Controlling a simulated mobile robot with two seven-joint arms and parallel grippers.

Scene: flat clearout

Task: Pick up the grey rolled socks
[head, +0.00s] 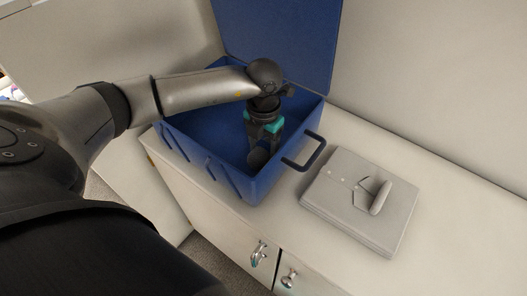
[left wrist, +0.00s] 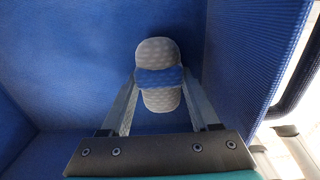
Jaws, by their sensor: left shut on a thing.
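The grey rolled socks (left wrist: 158,52) show in the left wrist view as a pale grey dotted roll with a blue band across the middle. They are inside the open blue suitcase (head: 215,172). In the head view a small grey part of them (head: 258,158) shows at the fingertips. My left gripper (head: 264,148) reaches down into the suitcase and is shut on the socks, with one finger on each side in the left wrist view (left wrist: 158,88). I cannot tell whether the socks touch the suitcase floor. My right gripper is not in view.
The suitcase lid (head: 280,35) stands open at the back, and its dark handle (head: 305,152) sticks out on the right. A folded grey garment (head: 335,200) lies on the pale cabinet top (head: 455,195) to the right. The cabinet top beyond it is clear.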

